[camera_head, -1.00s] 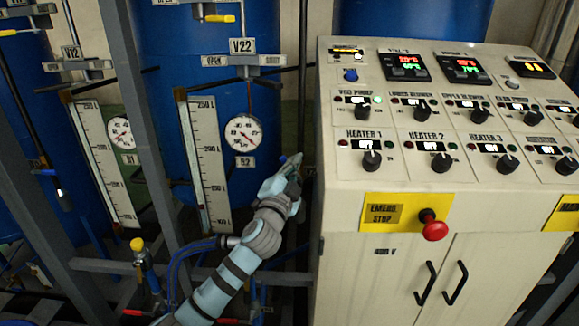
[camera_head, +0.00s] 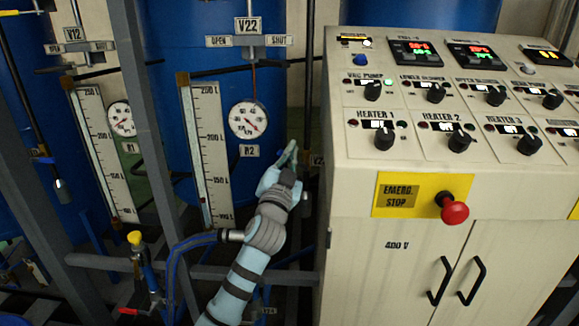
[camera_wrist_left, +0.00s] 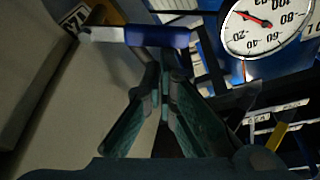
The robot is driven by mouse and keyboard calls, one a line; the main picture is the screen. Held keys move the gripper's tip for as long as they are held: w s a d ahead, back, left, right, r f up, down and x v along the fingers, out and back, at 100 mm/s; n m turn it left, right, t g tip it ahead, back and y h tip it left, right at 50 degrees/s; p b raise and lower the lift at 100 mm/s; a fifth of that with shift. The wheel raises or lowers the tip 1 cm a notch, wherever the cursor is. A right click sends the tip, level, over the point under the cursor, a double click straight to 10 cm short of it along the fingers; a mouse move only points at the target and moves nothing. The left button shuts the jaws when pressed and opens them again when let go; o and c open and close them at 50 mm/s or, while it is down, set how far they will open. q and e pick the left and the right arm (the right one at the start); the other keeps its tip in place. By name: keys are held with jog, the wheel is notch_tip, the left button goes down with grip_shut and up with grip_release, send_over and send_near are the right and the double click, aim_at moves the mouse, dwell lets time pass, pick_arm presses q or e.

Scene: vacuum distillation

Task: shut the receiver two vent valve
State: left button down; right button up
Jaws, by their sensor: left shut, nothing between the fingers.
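The blue receiver tank R2 (camera_head: 223,60) stands behind its level scale and round gauge (camera_head: 247,119). In the left wrist view, a blue valve handle (camera_wrist_left: 157,37) with a pale end lies crosswise just beyond my left gripper (camera_wrist_left: 163,72). A partly cut-off "V2" label is beside it; its last digit is unreadable. My left gripper (camera_head: 290,150) is shut and empty, between the R2 gauge and the cabinet. I cannot tell whether its tips touch the handle. In the head view the handle is hidden or too small to make out. The V22 sign (camera_head: 247,25) has OPEN and SHUT plates below it.
The beige control cabinet (camera_head: 350,245) stands close to the right of the gripper, with knobs and a red emergency stop button (camera_head: 453,208). A grey frame post (camera_head: 137,120) is to the left. A yellow-topped valve (camera_head: 135,239) is low at left.

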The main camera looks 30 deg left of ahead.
pick_arm(q)
jog(key=f+n+y+b, duration=0.1)
jog(key=n+b, duration=0.1)
jog(key=a+n+b, duration=0.1)
jog(key=n+b, duration=0.1)
jog(key=b, duration=0.1)
jog(key=s+a+f+n+y+b, duration=0.1)
jog(key=n+b, duration=0.1)
jog(key=shift+f+g+y+b, duration=0.3)
jog(key=shift+f, duration=0.05)
